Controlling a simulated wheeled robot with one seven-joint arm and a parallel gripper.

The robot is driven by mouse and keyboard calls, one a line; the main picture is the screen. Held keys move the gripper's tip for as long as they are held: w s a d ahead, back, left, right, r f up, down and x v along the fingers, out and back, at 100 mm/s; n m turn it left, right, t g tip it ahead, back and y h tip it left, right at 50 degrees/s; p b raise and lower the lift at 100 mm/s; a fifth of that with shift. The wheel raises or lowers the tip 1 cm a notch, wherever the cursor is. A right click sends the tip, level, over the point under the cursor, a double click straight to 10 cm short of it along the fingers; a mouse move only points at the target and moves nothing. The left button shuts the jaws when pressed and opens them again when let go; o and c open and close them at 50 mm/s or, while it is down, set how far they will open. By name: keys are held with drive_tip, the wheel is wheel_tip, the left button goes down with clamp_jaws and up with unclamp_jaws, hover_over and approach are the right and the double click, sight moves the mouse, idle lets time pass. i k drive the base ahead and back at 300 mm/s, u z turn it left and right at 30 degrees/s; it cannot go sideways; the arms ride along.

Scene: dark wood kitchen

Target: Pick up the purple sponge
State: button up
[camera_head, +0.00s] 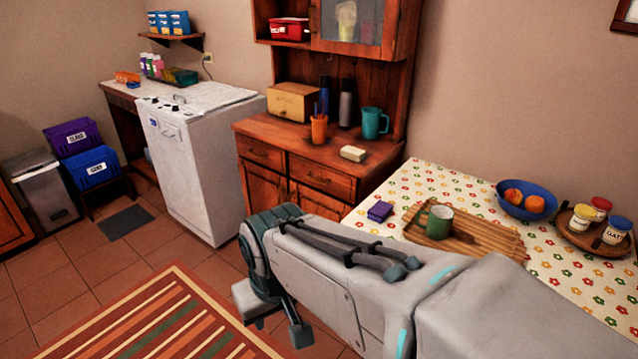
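The purple sponge (379,211) is a small dark block. It lies on the flowered tablecloth near the table's left edge, just left of the wooden board. My gripper (274,326) hangs over the floor in front of the table, to the left of and lower in the picture than the sponge. Its two fingers look spread apart, with nothing visible between them. My arm reaches in from the lower right and hides part of the table's near side.
A green mug (440,222) stands on a slatted board (490,243) beside the sponge. A blue fruit bowl (526,208) and a round tray (571,236) with jars are farther right. The cabinet counter (290,136) stands behind. A striped rug (165,320) covers open floor at left.

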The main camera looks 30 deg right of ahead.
sight(379, 213)
drive_tip(key=i, duration=2.65)
drive_tip(key=z, duration=3.5)
drive_tip(key=i, duration=0.5)
drive_tip(key=z, duration=0.05)
